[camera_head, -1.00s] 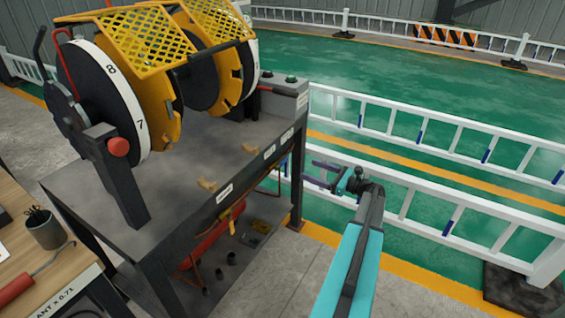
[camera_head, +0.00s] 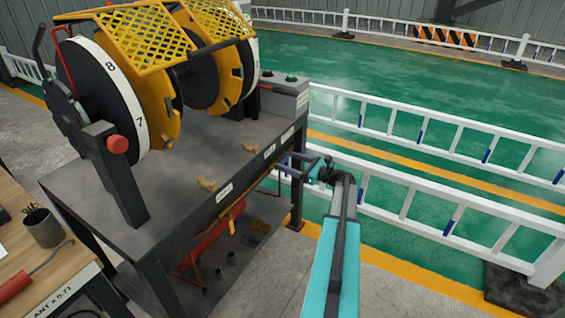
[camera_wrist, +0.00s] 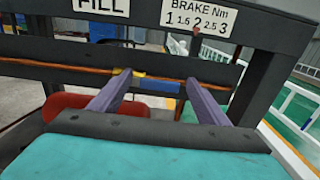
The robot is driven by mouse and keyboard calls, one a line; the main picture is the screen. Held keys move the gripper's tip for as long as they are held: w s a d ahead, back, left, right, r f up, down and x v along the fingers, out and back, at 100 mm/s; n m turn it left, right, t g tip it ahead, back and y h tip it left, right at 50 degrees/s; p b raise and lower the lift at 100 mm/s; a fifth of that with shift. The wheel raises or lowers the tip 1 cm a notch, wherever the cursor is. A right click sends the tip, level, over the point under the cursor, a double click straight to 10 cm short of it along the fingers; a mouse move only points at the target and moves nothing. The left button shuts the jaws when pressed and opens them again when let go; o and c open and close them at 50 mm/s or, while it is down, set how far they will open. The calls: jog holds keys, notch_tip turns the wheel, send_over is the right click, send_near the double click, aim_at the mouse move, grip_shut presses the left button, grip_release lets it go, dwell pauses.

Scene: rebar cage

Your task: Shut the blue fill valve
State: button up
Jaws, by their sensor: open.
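The blue fill valve (camera_wrist: 157,86) shows in the wrist view as a blue bar lying along a thin copper-coloured pipe, with a small yellow piece at its left end. It sits below the FILL label (camera_wrist: 100,5). My gripper (camera_wrist: 158,80) is open, its two purple fingers pointing toward the pipe, one on each side of the blue bar. I cannot tell how close the fingertips are to it. In the head view my gripper (camera_head: 284,166) is at the right front edge of the bench; the valve cannot be made out there.
The bench (camera_head: 180,175) carries a large reel. A red tank (camera_head: 212,240) and a yellow handle (camera_head: 232,225) are beneath its top. A BRAKE Nm label (camera_wrist: 197,18) is right of FILL. A white fence (camera_head: 430,200) stands right of my arm.

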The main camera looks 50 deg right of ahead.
jog(key=shift+x, duration=1.1)
jog(key=shift+c, duration=0.3)
jog(key=c, duration=1.4)
jog(key=shift+a+f, duration=0.1)
jog(key=shift+a, duration=0.35)
jog(key=shift+c, duration=0.4)
jog(key=shift+d, duration=0.15)
jog(key=shift+w, duration=0.1)
